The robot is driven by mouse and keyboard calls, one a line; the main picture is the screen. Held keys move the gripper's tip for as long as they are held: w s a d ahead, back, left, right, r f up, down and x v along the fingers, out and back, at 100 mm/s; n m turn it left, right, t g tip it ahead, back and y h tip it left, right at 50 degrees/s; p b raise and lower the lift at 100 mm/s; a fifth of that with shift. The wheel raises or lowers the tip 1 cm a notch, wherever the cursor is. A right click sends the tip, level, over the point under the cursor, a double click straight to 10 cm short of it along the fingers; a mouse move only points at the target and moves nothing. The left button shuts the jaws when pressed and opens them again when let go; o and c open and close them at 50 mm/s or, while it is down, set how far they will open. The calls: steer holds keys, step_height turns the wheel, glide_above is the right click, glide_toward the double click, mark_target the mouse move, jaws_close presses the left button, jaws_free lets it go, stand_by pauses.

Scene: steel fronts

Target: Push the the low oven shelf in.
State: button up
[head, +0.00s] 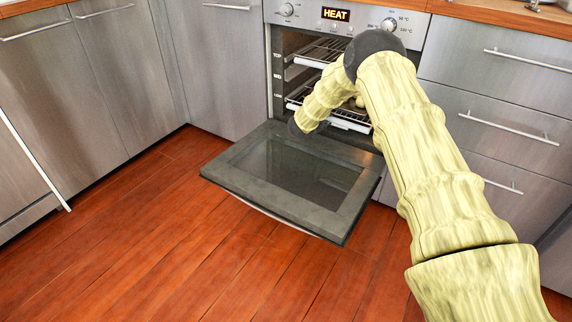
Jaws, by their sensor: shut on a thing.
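The oven's drop-down door (295,172) is open and lies out flat over the floor. The low oven shelf (348,124) is a wire rack with a pale front edge, low in the cavity. Its front shows near the oven mouth, and its middle is partly covered by my arm. A higher rack (322,50) sits above it. My arm comes from the lower right, bends at a dark joint in front of the oven and drops to another dark joint over the door's inner edge. My gripper's fingers cannot be made out; my arm hides that area.
The oven's control panel (345,16) reads HEAT, with knobs either side. Steel drawers with bar handles (507,127) stand to the right, and steel cabinets (95,75) to the left. The wooden floor (150,230) is clear left of and before the door.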

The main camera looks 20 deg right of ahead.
steer(key=shift+w+d+b, duration=0.25)
steer(key=shift+w+d, duration=0.35)
steer(key=shift+d, duration=0.2)
steer(key=shift+w+d+b, duration=0.25)
steer(key=shift+w+d, duration=0.35)
steer(key=shift+d, duration=0.15)
steer(key=shift+w+d+f+b, duration=0.1)
steer(key=shift+w+d+b, duration=0.25)
steer(key=shift+w+d, duration=0.35)
steer(key=o, duration=0.9)
steer(key=shift+d, duration=0.1)
steer(key=shift+s, duration=0.1)
steer(key=shift+s+a+p, duration=0.9)
steer(key=shift+s+a, duration=0.15)
steer(key=shift+a, duration=0.35)
steer(key=shift+s+a+p, duration=0.85)
steer(key=shift+s+a, duration=0.2)
steer(key=shift+a, duration=0.3)
